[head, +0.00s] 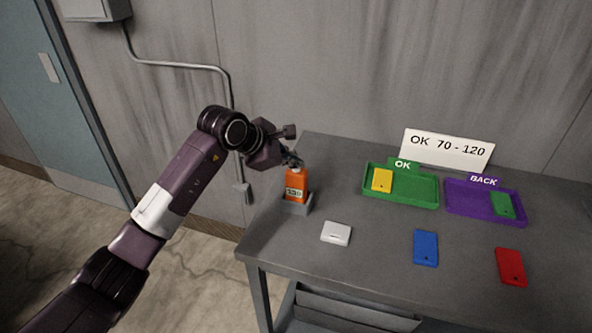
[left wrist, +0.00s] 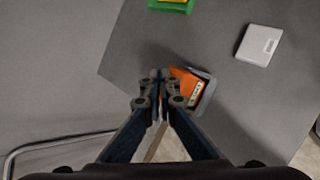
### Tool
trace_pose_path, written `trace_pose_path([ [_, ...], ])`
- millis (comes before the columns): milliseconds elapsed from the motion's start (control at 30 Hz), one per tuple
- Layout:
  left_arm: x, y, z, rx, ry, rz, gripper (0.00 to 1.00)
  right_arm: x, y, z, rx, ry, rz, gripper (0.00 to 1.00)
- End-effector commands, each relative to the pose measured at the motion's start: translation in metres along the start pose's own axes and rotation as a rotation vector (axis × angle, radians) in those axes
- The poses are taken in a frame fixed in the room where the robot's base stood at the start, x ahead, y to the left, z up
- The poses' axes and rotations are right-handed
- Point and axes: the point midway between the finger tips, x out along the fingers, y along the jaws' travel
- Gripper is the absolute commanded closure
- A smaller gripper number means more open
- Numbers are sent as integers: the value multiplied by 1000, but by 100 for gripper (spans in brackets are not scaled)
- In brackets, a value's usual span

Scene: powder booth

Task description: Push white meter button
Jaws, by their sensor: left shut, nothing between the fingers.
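The orange meter (head: 297,184) stands upright in a grey holder (head: 299,208) at the table's left end. Its small display shows digits, perhaps 139, too small to read surely. A pale spot on its top, just under the fingertips, looks like the white button. My left gripper (head: 294,163) is shut and empty, with its tips right above the meter's top; I cannot tell whether they touch. In the left wrist view the closed fingertips (left wrist: 158,76) lie beside the orange meter (left wrist: 184,86) and partly cover it; the button is hidden there. My right gripper is not in view.
A white plate (head: 336,233), a blue plate (head: 426,247) and a red plate (head: 510,266) lie on the table (head: 380,275). A green OK tray (head: 415,201) holds a yellow plate; a purple BACK tray (head: 470,209) holds a green one. An "OK 70 - 120" sign (head: 447,149) stands behind.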

Motion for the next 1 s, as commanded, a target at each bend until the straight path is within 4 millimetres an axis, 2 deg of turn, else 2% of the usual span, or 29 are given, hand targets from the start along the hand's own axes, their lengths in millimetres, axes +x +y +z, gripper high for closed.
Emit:
trace_pose_path([
  [700, 1, -1, -1, 0, -1, 0, 100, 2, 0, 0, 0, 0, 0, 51],
  [1000, -7, 5, 5, 2, 0, 1, 100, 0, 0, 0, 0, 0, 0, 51],
])
